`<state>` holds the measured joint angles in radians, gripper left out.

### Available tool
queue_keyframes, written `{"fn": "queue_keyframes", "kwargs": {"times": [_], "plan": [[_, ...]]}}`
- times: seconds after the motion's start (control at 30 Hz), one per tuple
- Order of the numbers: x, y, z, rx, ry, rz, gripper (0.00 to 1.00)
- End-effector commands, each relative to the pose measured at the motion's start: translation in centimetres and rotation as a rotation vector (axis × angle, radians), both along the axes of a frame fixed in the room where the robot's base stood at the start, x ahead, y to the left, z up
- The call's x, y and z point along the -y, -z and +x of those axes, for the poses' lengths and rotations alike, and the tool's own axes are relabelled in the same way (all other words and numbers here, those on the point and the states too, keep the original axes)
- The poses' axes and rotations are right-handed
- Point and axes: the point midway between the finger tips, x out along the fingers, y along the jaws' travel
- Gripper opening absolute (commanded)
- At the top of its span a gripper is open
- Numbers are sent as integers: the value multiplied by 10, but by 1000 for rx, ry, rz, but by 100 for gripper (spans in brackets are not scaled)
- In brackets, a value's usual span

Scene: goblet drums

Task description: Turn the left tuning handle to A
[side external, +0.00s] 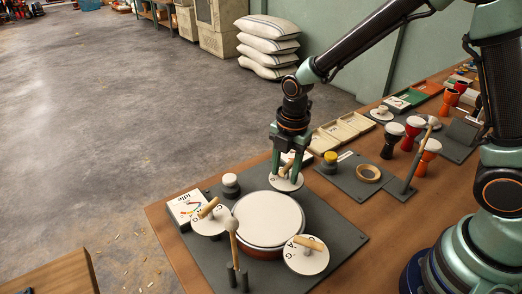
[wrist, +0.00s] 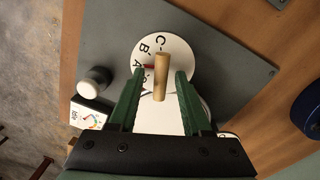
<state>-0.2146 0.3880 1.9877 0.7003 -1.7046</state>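A goblet drum with a white head (side external: 268,220) sits in a dark grey panel, with three white lettered dials around it, each with a wooden handle. My gripper (side external: 287,172) is down at the back dial (side external: 285,183). In the wrist view my gripper (wrist: 160,76) has its green fingers apart on either side of that dial's wooden handle (wrist: 161,78), with gaps showing. Letters C, B and A show on the dial (wrist: 178,50), and a small red mark lies by the handle. The other dials are at the left (side external: 208,222) and front right (side external: 305,262).
A mallet (side external: 232,235) stands upright at the panel's front. A second panel with a wooden ring (side external: 367,174) and small goblet drums (side external: 411,131) are to the right.

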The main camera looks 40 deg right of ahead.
Motion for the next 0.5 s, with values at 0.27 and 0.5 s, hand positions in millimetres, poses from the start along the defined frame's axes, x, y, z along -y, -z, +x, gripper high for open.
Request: {"fn": "queue_keyframes", "kwargs": {"times": [0.27,0.5], "plan": [[0,-23,0,6,0,1,49],[1,-72,-3,7,0,1,49]]}}
